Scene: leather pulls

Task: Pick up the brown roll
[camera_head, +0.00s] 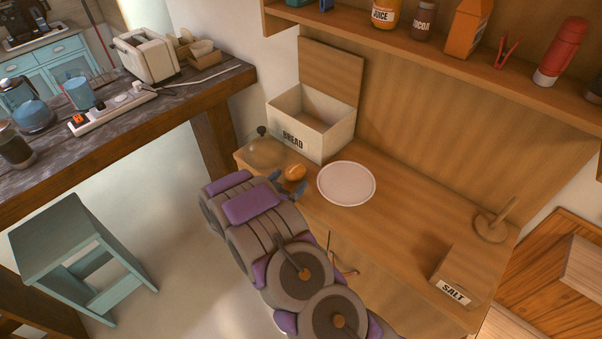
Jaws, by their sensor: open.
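The brown roll (295,173) is a small round orange-brown bun on the wooden counter, left of the white plate (346,184) and in front of the bread box. My gripper (276,184) is at the far end of my grey and purple arm, at the counter's front left. Its small dark blue fingers are apart, close to the roll on its near left side. I cannot tell whether a finger touches the roll. My arm hides part of the counter's front edge.
The open white bread box (310,125) stands behind the roll. A glass dome (265,150) with a dark knob sits to the left. A salt box (460,275) and a wooden holder (493,226) stand at the right. A shelf (440,60) runs above. The counter's middle is clear.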

